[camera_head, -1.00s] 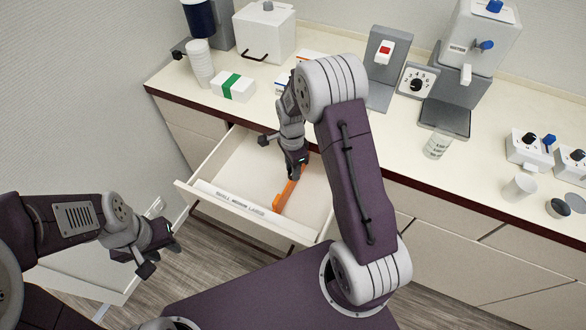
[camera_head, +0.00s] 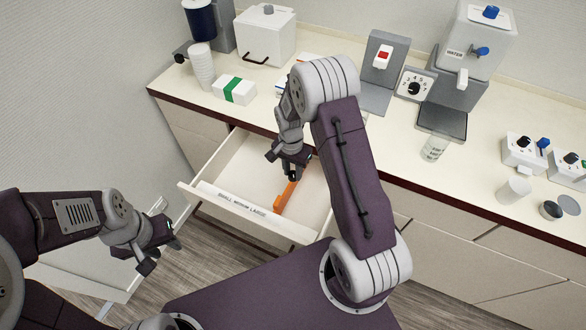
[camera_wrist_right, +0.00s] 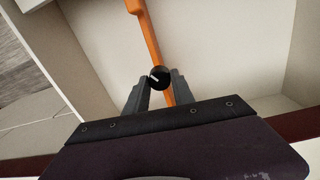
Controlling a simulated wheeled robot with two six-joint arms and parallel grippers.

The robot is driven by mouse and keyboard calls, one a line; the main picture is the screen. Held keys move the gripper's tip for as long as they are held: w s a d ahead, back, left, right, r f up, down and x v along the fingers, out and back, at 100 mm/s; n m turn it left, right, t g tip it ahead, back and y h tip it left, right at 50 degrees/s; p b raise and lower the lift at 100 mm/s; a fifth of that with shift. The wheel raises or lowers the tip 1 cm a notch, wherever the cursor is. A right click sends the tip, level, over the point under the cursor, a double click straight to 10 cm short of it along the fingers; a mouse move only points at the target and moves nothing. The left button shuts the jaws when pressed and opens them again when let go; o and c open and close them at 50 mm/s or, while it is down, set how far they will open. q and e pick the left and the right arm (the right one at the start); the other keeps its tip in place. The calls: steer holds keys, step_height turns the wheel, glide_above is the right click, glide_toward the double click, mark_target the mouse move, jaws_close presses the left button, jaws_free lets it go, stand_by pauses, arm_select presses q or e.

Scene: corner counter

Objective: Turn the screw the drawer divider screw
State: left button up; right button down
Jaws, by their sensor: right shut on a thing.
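The orange drawer divider (camera_head: 284,196) stands in the open drawer, in its right part. It also shows in the right wrist view (camera_wrist_right: 150,35), running down behind my gripper. The divider screw (camera_wrist_right: 158,77) is a black round knob with a white mark, between my right fingertips. My right gripper (camera_wrist_right: 158,84) is shut on this screw; in the head view the gripper (camera_head: 287,165) hides the screw. My left gripper (camera_head: 164,246) hangs in front of the drawer at the left, away from everything; its jaw opening is not clear.
The drawer front (camera_head: 236,206) is labelled SMALL, MEDIUM, LARGE. The counter above holds a green-striped box (camera_head: 234,90), a cup stack (camera_head: 200,66), a water dispenser (camera_head: 470,50) and small switch boxes. The drawer's left part is empty.

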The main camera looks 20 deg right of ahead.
mark_target(292, 174)
steer(key=n+p, duration=0.2)
steer(key=n, duration=0.5)
steer(key=shift+a+r, duration=0.1)
steer(key=shift+r, duration=0.05)
steer(key=n+p, duration=0.1)
steer(key=n, duration=0.3)
steer(key=shift+n, duration=0.3)
steer(key=shift+n+t+p, duration=0.3)
steer(key=shift+n+p, duration=0.3)
steer(key=shift+n, duration=0.9)
steer(key=c, duration=1.1)
jaws_free()
steer(key=r, duration=0.9)
steer(key=shift+s+a, duration=0.1)
steer(key=shift+a, duration=0.1)
